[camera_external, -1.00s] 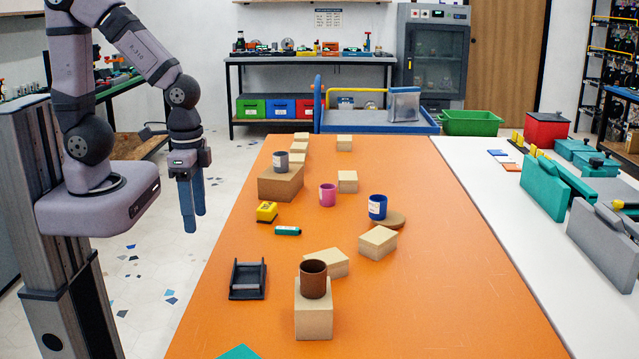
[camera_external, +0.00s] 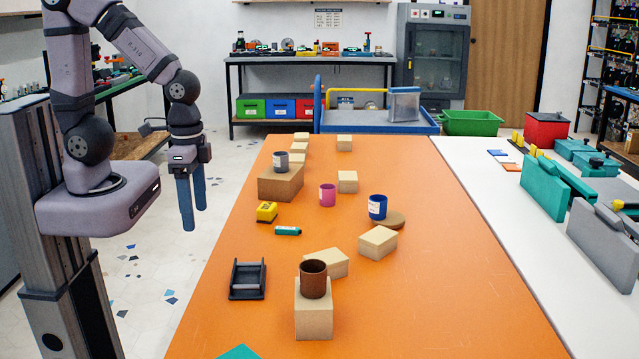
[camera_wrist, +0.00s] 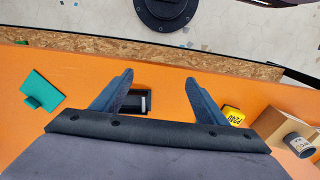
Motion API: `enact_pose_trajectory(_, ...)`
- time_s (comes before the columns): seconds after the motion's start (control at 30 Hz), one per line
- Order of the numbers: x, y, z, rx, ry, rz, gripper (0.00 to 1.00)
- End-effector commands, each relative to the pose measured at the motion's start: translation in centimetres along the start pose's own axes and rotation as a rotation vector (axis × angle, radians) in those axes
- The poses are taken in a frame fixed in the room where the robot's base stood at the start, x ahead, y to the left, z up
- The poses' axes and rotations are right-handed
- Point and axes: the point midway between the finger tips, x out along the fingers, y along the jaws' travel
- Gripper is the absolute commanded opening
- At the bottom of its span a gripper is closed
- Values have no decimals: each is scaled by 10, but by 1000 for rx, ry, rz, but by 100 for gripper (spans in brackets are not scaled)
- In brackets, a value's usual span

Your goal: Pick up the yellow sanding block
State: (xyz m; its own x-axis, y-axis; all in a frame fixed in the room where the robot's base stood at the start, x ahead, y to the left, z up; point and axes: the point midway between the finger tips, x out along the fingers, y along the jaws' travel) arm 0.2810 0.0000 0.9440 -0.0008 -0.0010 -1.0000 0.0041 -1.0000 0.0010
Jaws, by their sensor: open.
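The yellow sanding block (camera_external: 266,212) lies on the orange table near its left edge, with dark markings on its side. In the wrist view the yellow block (camera_wrist: 233,116) shows just right of my right finger. My gripper (camera_external: 193,225) hangs pointing down, left of the table edge, apart from the block. In the wrist view my gripper's two fingers (camera_wrist: 158,84) are spread apart with nothing between their tips.
A teal marker-like item (camera_external: 287,231) lies just in front of the block. A cardboard box (camera_external: 281,183) bearing a grey mug (camera_external: 281,160) stands behind it. A black holder (camera_external: 247,280) sits nearer the front. Pink (camera_external: 327,195) and blue (camera_external: 377,207) mugs stand to the right.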

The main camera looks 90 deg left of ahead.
Motion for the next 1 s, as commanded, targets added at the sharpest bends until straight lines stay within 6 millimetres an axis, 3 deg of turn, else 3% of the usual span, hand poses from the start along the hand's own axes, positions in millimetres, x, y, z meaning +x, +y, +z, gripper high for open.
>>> enact_pose_trajectory(0.27,-42,0,-1,0,7,0,67)
enact_pose_trajectory(0.47,-30,-36,-31,-45,105,-70,67)
enact_pose_trajectory(0.67,-20,-89,-71,-86,253,-163,67)
enact_pose_trajectory(1.0,-15,-218,-147,-81,654,-344,67)
